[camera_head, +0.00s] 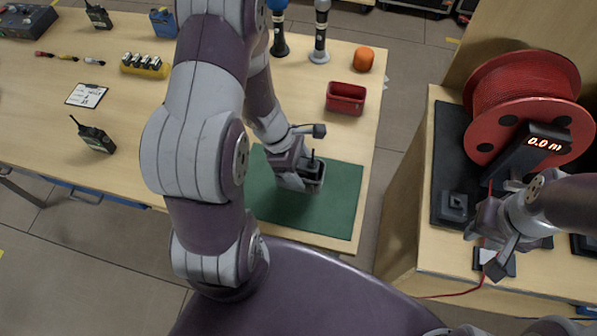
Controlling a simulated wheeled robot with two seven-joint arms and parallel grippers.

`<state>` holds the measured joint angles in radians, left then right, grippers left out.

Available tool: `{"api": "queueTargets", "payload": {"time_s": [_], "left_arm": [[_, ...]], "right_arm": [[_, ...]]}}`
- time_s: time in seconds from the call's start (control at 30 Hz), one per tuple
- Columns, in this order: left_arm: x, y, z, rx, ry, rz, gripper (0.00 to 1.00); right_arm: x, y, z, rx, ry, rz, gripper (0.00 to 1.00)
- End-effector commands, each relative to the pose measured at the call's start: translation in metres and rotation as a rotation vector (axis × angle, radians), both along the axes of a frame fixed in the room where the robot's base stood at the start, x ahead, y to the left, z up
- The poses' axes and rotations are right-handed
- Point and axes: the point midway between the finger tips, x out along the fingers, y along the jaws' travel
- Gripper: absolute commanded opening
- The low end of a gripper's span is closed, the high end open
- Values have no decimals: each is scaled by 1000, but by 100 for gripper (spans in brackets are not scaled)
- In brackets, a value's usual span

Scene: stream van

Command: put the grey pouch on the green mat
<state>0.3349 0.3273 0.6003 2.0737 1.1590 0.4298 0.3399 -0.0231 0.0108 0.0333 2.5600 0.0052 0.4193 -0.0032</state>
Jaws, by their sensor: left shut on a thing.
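The green mat (345,206) lies at the near right corner of the light wood table. My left gripper (313,177) is over the mat, shut on a small grey thing that looks like the grey pouch (317,170). The gripper hides most of it, and a thin dark upright piece shows beside it. I cannot tell whether the pouch touches the mat. My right gripper (482,243) is over the right-hand bench, beside small dark blocks. Its fingers are too unclear to tell whether it is open.
A red bin (345,98) and an orange ball-like thing (363,59) stand behind the mat. Two microphones (319,40) stand further back. A red cable reel (522,100) stands on the right bench, across a floor gap.

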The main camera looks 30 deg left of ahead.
Motion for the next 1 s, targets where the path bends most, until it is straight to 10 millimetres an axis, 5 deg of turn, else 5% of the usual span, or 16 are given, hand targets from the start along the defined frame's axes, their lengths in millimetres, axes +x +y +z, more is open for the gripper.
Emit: {"api": "queueTargets", "payload": {"time_s": [0.3, 0.7, 0.73, 0.77, 0.8, 1.0], "left_arm": [[4, 7, -44, 0, 1, 1, 39], [4, 6, -50, 0, -1, 0, 39], [4, 6, -48, 0, 0, 1, 80], [4, 6, -48, 0, 0, 1, 89], [4, 6, -48, 0, 0, 1, 95], [4, 6, -48, 0, 0, 1, 95]], "right_arm": [[0, 0, -8, 0, 0, 0, 32], [0, 0, -13, 0, 0, 0, 32], [0, 0, -11, 0, 0, 0, 32], [0, 0, -11, 0, 0, 0, 32], [0, 0, -11, 0, 0, 0, 32], [0, 0, -11, 0, 0, 0, 32]]}}
